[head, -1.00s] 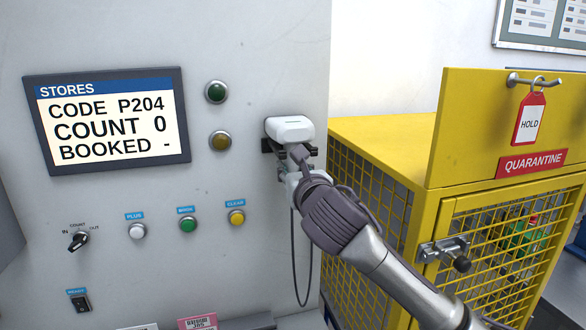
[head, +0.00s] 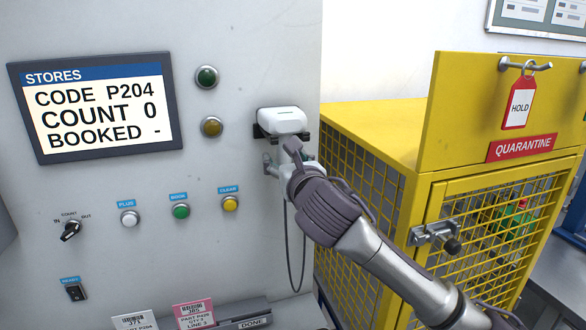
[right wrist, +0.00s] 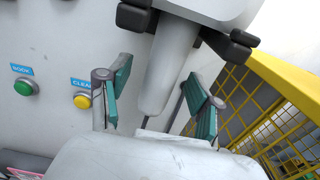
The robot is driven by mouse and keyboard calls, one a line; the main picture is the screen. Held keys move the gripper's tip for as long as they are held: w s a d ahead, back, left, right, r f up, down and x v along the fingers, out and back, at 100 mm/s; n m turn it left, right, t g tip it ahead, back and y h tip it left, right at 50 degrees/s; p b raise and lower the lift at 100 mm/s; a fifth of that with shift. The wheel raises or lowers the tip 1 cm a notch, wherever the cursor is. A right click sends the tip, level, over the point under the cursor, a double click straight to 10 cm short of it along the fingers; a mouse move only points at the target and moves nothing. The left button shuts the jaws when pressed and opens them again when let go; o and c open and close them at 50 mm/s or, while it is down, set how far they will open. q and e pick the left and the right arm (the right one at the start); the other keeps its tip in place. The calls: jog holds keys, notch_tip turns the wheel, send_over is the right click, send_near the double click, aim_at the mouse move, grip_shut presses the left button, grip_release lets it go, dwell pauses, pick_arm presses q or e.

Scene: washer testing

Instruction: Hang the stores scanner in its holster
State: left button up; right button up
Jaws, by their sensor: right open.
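The white stores scanner (head: 282,121) sits in its dark holster (head: 262,133) on the grey panel, head up, its cable hanging below. In the right wrist view the scanner's pale handle (right wrist: 165,75) points down between dark holster prongs (right wrist: 228,45). My right gripper (head: 290,160) is just below the scanner's head. In the right wrist view its two teal finger pads (right wrist: 160,95) stand apart on either side of the handle, with gaps, so it is open. Much of the handle is hidden behind my gripper in the head view. My left gripper is not in view.
A stores screen (head: 95,105) reads code P204, count 0. Buttons (head: 180,211) and a selector switch (head: 70,230) are left of the gripper. A yellow quarantine cage (head: 385,130) stands close on the right. Cards (head: 193,314) stand in a tray below.

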jog(key=v, duration=1)
jog(key=s+d+f+m+g+h, duration=0.1)
jog(key=s+d+f+m+g, duration=0.2)
jog(key=f+m, duration=0.5)
jog(key=s+d+f+m+g+h, duration=0.1)
jog(key=s+d+f+m+g, duration=0.2)
jog(key=f+m, duration=0.55)
jog(key=s+d+f+m+g+h, duration=0.1)
jog(key=s+d+f+m, duration=0.3)
jog(key=f, duration=0.6)
jog(key=s+d+f+m+g+h, duration=0.1)
jog(key=s+d+f+m+g, duration=0.3)
jog(key=s+f+m, duration=0.6)
jog(key=s+d+f+m+g+h, duration=0.1)
jog(key=s+d+f+m+g, duration=0.1)
jog(key=s+d+f+m, duration=0.65)
jog(key=s+a+f+n+g+b, duration=0.1)
jog(key=s+a+f, duration=0.1)
jog(key=f, duration=1)
jog(key=s+a+f+n+g, duration=0.1)
jog(key=s+f, duration=0.1)
jog(key=f, duration=0.9)
jog(key=s+d+f+g+b, duration=0.1)
jog(key=s+d+f, duration=0.1)
jog(key=s+f, duration=1.5)
notch_tip(320, 180, down, 2)
jog(key=shift+d+f+h, duration=0.1)
jog(key=shift+d+h, duration=0.2)
jog(key=shift+d, duration=0.05)
